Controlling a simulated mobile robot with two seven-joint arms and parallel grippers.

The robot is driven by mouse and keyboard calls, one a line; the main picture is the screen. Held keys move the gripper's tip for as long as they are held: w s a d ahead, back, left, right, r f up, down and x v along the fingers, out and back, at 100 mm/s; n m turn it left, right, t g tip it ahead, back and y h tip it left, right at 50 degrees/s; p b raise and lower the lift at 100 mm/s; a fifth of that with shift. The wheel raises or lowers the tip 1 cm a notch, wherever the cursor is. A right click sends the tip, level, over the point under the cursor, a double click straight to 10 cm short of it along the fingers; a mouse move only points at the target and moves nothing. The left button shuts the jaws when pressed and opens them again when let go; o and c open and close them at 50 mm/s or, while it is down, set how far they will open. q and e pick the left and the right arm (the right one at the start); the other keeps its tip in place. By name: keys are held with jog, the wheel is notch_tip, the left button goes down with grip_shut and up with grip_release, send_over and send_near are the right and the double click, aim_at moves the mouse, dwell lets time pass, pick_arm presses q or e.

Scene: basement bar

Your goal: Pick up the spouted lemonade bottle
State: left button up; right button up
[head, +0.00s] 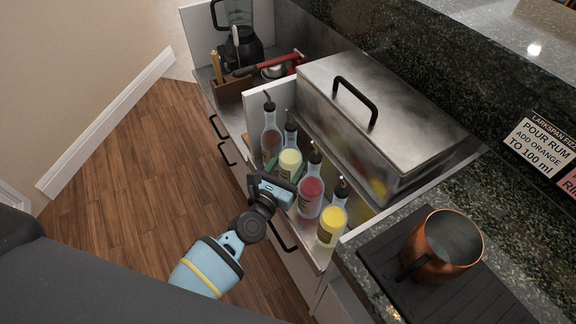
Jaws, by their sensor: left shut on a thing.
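The spouted lemonade bottle (290,161), clear with pale yellow liquid and a dark pour spout, stands upright in a row of bottles on the narrow ledge in front of the steel bin. My left gripper (284,174) reaches it from the front and is shut on it; the gripper body hides its lower part. A dark red spouted bottle (271,138) stands behind it to the left. A red one (311,190) and a bright yellow one (332,222) stand nearer, to its right. My right gripper is not in view.
A lidded steel bin (375,105) stands right behind the bottles. A copper mug (443,247) sits on a black mat (480,300) at the right. A blender (238,40) and a wooden caddy (232,88) are at the back. The wood floor at left is clear.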

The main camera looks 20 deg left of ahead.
pick_arm(q)
notch_tip(320, 180, up, 3)
jog(key=shift+r+p, duration=0.2)
jog(key=shift+p, duration=0.45)
jog(key=b, duration=0.1)
send_near(286, 160)
jog(key=s+a+r, duration=0.1)
jog(key=s+a, duration=0.2)
jog(key=a, duration=0.3)
jog(key=shift+s, duration=0.1)
dwell(0.4)
